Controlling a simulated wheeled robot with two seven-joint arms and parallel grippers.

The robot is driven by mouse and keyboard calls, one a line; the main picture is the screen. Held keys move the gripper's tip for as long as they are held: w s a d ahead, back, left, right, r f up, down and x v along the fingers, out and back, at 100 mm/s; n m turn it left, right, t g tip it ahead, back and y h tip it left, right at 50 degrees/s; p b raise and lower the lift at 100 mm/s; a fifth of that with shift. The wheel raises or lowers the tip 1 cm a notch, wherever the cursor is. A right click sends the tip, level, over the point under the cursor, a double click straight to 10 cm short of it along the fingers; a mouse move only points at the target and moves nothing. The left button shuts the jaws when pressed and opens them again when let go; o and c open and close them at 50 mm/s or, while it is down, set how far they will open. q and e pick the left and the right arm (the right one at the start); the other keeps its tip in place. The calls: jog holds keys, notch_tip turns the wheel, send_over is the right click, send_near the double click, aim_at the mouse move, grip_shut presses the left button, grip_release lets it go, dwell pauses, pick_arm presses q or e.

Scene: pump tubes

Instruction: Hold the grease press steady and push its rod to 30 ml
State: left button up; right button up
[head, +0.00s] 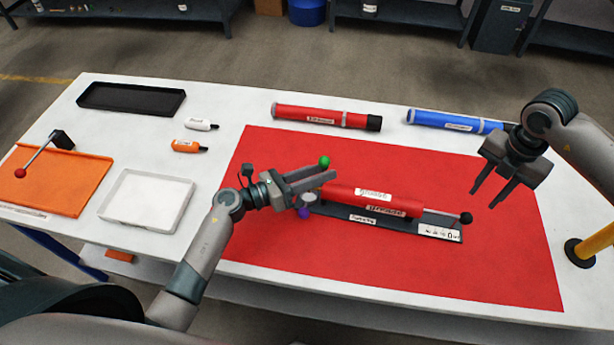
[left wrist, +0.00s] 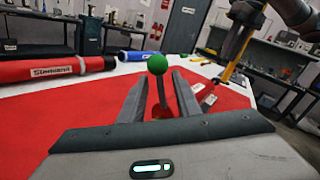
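The grease press (head: 375,200) is a red barrel labelled "GREASE", lying on a dark cradle (head: 443,235) on the red mat. Its rod ends in a black knob (head: 466,217) at the right. A green ball (head: 324,161) shows by the barrel's left end. My left gripper (head: 328,176) is at that end, partly covering it. In the left wrist view its fingers (left wrist: 160,85) are apart, with the green ball (left wrist: 157,64) and its grey stick seen between them; contact cannot be told. My right gripper (head: 483,199) is open and empty, above and right of the black knob.
A red tube (head: 325,117) and a blue tube (head: 455,121) lie behind the red mat (head: 500,270). At left are a black tray (head: 130,97), a white tray (head: 147,200), two small bottles and an orange board (head: 55,182). A yellow post (head: 590,245) stands at right.

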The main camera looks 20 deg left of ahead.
pick_arm(q)
jog(key=shift+w+d, duration=0.2)
jog(key=shift+d, duration=0.05)
grip_shut()
dwell(1.4)
